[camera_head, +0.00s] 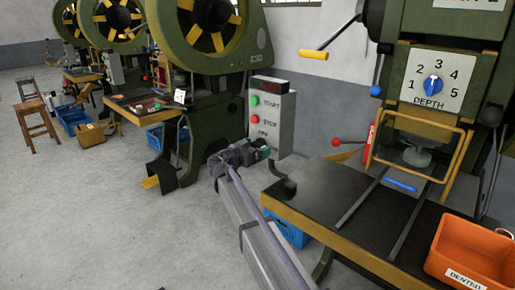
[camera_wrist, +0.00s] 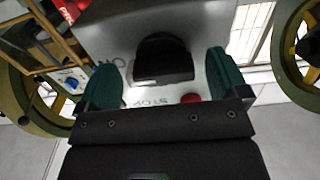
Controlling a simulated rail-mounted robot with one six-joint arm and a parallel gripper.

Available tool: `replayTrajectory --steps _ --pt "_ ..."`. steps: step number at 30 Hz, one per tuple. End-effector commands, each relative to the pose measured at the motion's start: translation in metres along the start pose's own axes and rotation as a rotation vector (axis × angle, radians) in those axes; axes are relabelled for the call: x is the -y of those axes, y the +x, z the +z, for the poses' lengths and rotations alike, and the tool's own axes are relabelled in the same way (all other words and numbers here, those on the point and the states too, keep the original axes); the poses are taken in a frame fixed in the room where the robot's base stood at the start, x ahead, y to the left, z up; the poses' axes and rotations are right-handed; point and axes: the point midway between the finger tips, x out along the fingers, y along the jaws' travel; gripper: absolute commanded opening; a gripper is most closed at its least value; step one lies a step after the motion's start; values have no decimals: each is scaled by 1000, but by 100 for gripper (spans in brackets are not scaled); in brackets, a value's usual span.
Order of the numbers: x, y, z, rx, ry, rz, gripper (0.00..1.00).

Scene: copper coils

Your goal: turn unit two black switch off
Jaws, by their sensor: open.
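The grey control box (camera_head: 287,112) stands between two green presses in the head view. It has a green START button (camera_head: 254,100) and a red STOP button (camera_head: 255,121). My gripper (camera_head: 266,150) is at the lower front of the box and hides the black switch in that view. In the wrist view the black switch (camera_wrist: 163,58) sits between the green fingers of my open gripper (camera_wrist: 162,78), with gaps showing on both sides. The red STOP button also shows there (camera_wrist: 190,98), near the right finger. An upside-down label, partly hidden, is beside the left finger.
The right press has a DEPTH dial (camera_head: 433,84), a yellow guard frame (camera_head: 460,150) and a dark table (camera_head: 340,195). An orange bin (camera_head: 450,243) marked DENTED is on it. A red-knobbed lever (camera_head: 337,142) juts out near the box. Open floor (camera_head: 100,225) lies left.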

Motion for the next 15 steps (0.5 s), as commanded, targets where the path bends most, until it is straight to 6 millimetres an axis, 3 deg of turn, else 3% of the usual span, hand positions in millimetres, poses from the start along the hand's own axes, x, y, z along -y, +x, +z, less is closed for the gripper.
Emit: replayTrajectory --steps 3,10,15 --pt "0 9 0 0 0 -1 93" --pt "0 10 0 0 0 -1 93" --pt "0 10 0 0 0 -1 76"
